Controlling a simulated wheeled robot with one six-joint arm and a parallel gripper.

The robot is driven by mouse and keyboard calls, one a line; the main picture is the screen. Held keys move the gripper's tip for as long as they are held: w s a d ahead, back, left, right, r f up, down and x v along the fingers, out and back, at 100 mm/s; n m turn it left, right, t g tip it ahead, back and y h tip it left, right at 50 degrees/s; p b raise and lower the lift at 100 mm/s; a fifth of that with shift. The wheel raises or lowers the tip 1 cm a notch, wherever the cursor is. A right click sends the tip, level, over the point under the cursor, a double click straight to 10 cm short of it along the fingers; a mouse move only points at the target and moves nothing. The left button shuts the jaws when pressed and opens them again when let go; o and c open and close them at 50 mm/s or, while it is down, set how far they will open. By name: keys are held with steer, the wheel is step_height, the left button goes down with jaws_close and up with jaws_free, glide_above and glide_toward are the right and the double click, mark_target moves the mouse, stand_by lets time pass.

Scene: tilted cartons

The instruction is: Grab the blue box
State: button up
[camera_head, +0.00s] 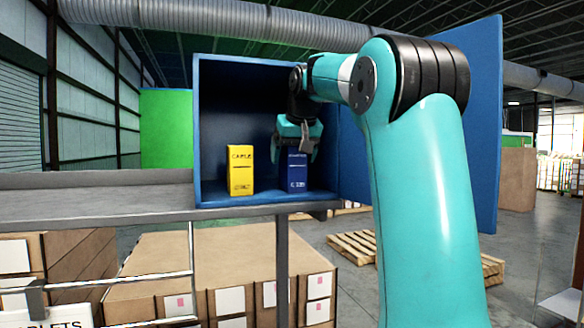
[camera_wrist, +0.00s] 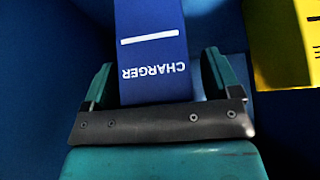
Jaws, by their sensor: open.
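The blue box (camera_head: 294,172) stands upright inside a blue open-fronted cabinet (camera_head: 258,198), at the right part of its floor. In the wrist view the blue box (camera_wrist: 150,45) bears the word CHARGER and reaches in between the two fingers. My gripper (camera_head: 299,150) is at the top of the blue box in the head view. In the wrist view my gripper (camera_wrist: 157,85) is open, with one finger on each side of the box. A gap shows on the right side; the left finger is close to the box. Whether either finger touches it is unclear.
A yellow box (camera_head: 240,170) stands upright to the left of the blue box, with a gap between them; it also shows in the wrist view (camera_wrist: 283,45). The cabinet walls and open blue door (camera_head: 475,120) bound the space. A grey shelf (camera_head: 100,200) lies to the left.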

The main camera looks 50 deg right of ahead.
steer(key=c, duration=1.1)
steer(key=shift+r, duration=0.1)
